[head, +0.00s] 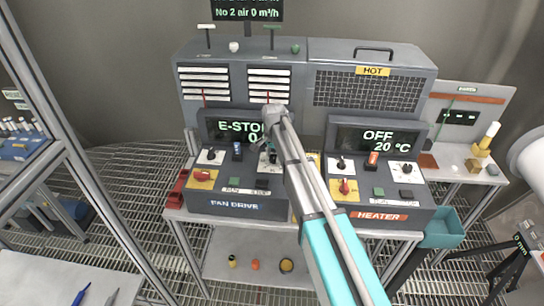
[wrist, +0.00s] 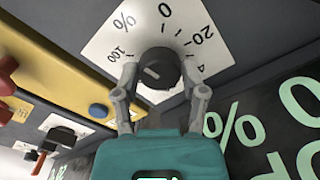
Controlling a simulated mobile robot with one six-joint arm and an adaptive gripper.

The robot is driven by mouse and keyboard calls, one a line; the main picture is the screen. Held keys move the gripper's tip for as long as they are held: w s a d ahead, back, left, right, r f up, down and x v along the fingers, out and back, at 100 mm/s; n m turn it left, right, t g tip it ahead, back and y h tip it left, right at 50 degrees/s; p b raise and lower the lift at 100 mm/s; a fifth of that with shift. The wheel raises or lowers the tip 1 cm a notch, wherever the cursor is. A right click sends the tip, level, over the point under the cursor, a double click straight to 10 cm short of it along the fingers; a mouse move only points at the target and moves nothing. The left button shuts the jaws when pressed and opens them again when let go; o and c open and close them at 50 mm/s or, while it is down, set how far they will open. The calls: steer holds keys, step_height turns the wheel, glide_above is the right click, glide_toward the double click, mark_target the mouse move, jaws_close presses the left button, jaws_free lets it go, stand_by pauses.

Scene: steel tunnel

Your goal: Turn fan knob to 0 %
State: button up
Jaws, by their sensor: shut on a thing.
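The fan knob (wrist: 158,72) is black and round with a short white line on its face, left of centre. It sits on a white dial plate (wrist: 112,42) marked 0, 20 and 100 %; the line's exact pointing end is hard to tell. My gripper (wrist: 161,84) is shut on the knob, one finger on each side. In the head view my gripper (head: 271,155) is at the fan drive panel (head: 238,207), and my arm covers part of the dial plate. The fan display (head: 232,127) reads E-STOP, with a 0 below, partly hidden by my arm.
The heater panel (head: 375,216) stands to the right, its display (head: 378,139) reading OFF 20 °C. A teal bin (head: 441,229) hangs at the right.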

steer(key=n, duration=0.5)
steer(key=shift+w+n, duration=0.1)
steer(key=shift+n, duration=0.2)
steer(key=n, duration=0.4)
steer(key=shift+n, duration=0.3)
steer(key=n, duration=0.4)
steer(key=shift+w+n, duration=0.1)
steer(key=shift+n, duration=0.2)
steer(key=n, duration=1.1)
steer(key=shift+n, duration=0.3)
steer(key=n, duration=0.6)
steer(key=shift+n, duration=0.3)
